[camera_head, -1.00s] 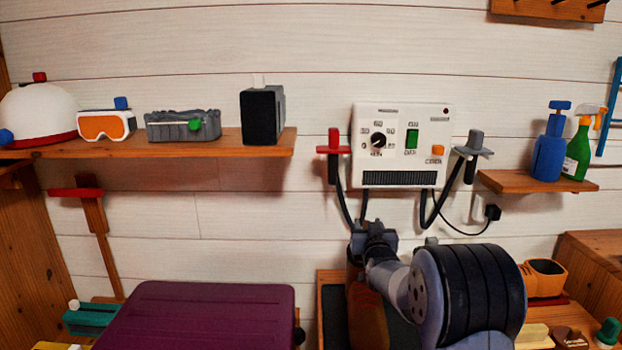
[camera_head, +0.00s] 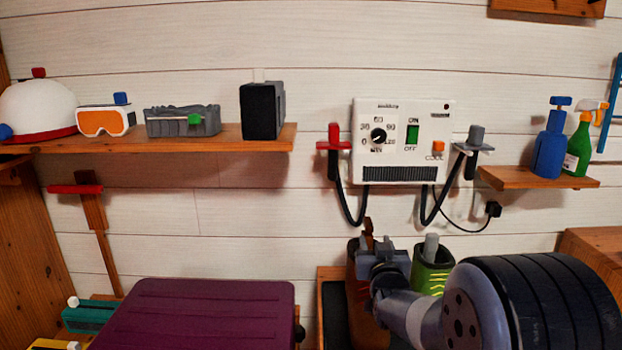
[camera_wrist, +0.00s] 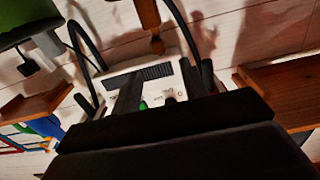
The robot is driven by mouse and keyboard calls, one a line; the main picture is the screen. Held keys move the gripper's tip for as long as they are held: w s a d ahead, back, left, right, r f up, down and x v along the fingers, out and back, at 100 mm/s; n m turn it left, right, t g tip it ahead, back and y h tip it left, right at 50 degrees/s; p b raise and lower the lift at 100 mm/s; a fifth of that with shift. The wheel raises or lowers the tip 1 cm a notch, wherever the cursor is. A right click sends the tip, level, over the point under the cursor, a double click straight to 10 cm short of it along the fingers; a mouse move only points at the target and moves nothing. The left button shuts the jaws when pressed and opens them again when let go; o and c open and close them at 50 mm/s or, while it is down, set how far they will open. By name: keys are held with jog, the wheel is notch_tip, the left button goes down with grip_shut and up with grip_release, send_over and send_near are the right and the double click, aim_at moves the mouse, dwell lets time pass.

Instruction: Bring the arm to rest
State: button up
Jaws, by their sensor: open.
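My gripper (camera_head: 385,260) is in front of the wall at the lower middle of the head view, just below the white control box (camera_head: 402,140). Its jaws look empty. In the wrist view my gripper's dark fingers (camera_wrist: 160,88) stand apart, with the white box (camera_wrist: 160,62) beyond them. My arm reaches in from the lower right of the head view and hides part of a brown boot (camera_head: 362,300) and a green boot (camera_head: 432,272).
A wooden shelf (camera_head: 215,142) holds a helmet, goggles and boxes at the left. A small shelf (camera_head: 520,178) with bottles is at the right. Black hoses (camera_head: 345,203) hang from the box. A purple case (camera_head: 200,310) lies below.

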aim_at(369, 221)
jog(key=w, duration=1.1)
jog(key=shift+d, duration=0.1)
jog(key=p, duration=0.2)
jog(key=shift+r+n+y+p, duration=0.25)
jog(key=shift+n+y+p, duration=0.05)
jog(key=shift+y+p, duration=0.4)
jog(key=shift+p, duration=0.1)
jog(key=n+y+p, duration=0.1)
jog(key=p, duration=0.2)
